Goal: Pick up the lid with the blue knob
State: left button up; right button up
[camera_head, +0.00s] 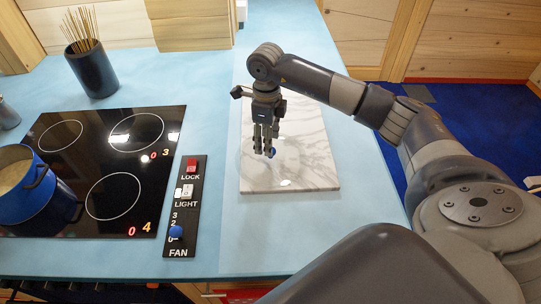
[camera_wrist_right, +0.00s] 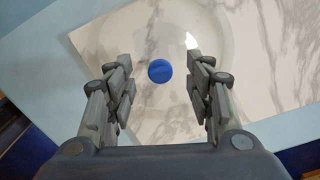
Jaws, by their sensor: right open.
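The lid's blue knob (camera_head: 271,153) shows just below my right gripper in the head view. In the right wrist view the round blue knob (camera_wrist_right: 160,71) sits between the two fingers, not touching either. The lid (camera_wrist_right: 112,38) is clear glass, and its faint round rim shows around the knob. It lies on a white marble board (camera_head: 315,165). My right gripper (camera_head: 266,150) points down over the lid, open and empty, with its fingers on either side of the knob. In the head view the fingers partly hide the lid. My left gripper is not in view.
A black cooktop (camera_head: 85,215) lies at left with a blue pot (camera_head: 28,190) on its left edge. A control panel (camera_head: 186,205) with switches and a blue fan knob lies between cooktop and board. A dark cup of sticks (camera_head: 92,72) stands at the back left. Blue counter (camera_head: 215,90) around the board is clear.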

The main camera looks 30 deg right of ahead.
jog(key=f, duration=0.1)
jog(key=f+p, duration=0.2)
jog(key=shift+s+d+f, duration=0.15)
jog(key=shift+s, duration=0.15)
jog(key=shift+f, duration=0.65)
grip_shut()
